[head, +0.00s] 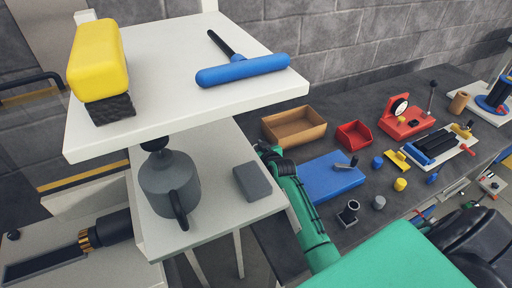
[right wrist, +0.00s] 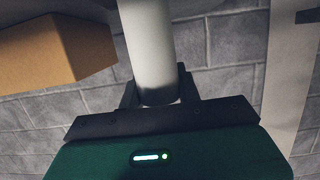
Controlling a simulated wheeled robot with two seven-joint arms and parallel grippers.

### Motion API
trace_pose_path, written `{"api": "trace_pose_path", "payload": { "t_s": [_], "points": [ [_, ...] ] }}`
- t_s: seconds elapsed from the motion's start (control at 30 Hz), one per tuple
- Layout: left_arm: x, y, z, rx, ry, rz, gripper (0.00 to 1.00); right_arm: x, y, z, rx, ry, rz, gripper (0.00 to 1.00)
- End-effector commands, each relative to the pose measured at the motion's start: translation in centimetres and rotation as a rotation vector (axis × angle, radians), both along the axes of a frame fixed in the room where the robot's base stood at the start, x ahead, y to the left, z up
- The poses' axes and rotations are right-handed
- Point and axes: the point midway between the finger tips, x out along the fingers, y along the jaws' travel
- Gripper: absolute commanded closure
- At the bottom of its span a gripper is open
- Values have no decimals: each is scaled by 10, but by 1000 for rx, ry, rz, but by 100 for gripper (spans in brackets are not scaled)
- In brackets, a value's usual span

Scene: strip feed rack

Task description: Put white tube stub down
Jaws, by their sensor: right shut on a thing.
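The white tube stub (right wrist: 149,45) shows in the right wrist view as a pale, smooth cylinder running up out of the frame. My right gripper (right wrist: 157,88) is shut on its lower end, with a dark finger on each side. In the head view my right gripper (head: 268,154) is at the end of the green arm, beside the right edge of the lower grey shelf. The stub cannot be made out in the head view. My left gripper is not in view.
A white upper shelf holds a yellow brush (head: 98,50) and a blue squeegee (head: 242,69). The lower shelf holds a grey jug (head: 168,182) and a grey block (head: 252,182). A brown tray (head: 293,126), a red bin (head: 354,135) and a blue mat (head: 325,181) occupy the dark bench.

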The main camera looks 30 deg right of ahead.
Motion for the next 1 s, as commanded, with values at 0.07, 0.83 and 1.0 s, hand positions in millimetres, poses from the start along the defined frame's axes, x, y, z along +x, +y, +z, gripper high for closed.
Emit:
{"api": "trace_pose_path", "payload": {
  "t_s": [0.07, 0.83, 1.0],
  "points": [
    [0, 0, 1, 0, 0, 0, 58, 0, 0, -4, 0, -3, 0, 100],
    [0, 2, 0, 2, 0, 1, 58, 0, 0, -7, 0, -1, -1, 44],
    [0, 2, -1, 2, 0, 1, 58, -10, 0, -5, 0, -1, -1, 44]
  ]
}}
